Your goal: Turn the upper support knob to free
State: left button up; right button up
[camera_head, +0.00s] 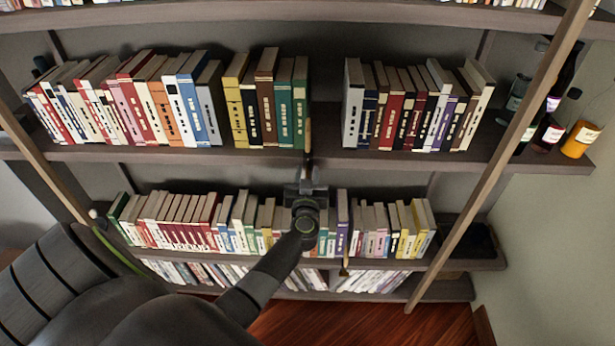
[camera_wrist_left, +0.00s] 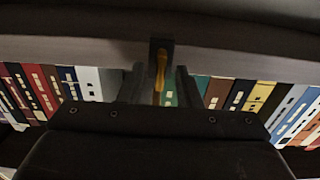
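The upper support knob is a small brass-coloured upright lever on a dark mount at the upper shelf's front edge. It shows in the head view (camera_head: 308,134) and in the left wrist view (camera_wrist_left: 161,68). My left gripper (camera_head: 306,168) is just in front of and below it. In the wrist view, the two dark fingers of my left gripper (camera_wrist_left: 159,86) stand apart, one on each side of the knob's lower part. I cannot tell whether either finger touches it. My right gripper is not in view.
The upper shelf (camera_head: 400,158) holds rows of books on both sides of the knob. A lower shelf (camera_head: 455,265) carries more books, with a similar brass lever (camera_head: 345,266) near its edge. Bottles (camera_head: 580,138) stand at the right. Slanted wooden poles (camera_head: 500,155) flank the shelves.

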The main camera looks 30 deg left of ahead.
pick_arm(q)
jog(key=shift+w, duration=0.1)
jog(key=shift+c, duration=0.3)
grip_shut()
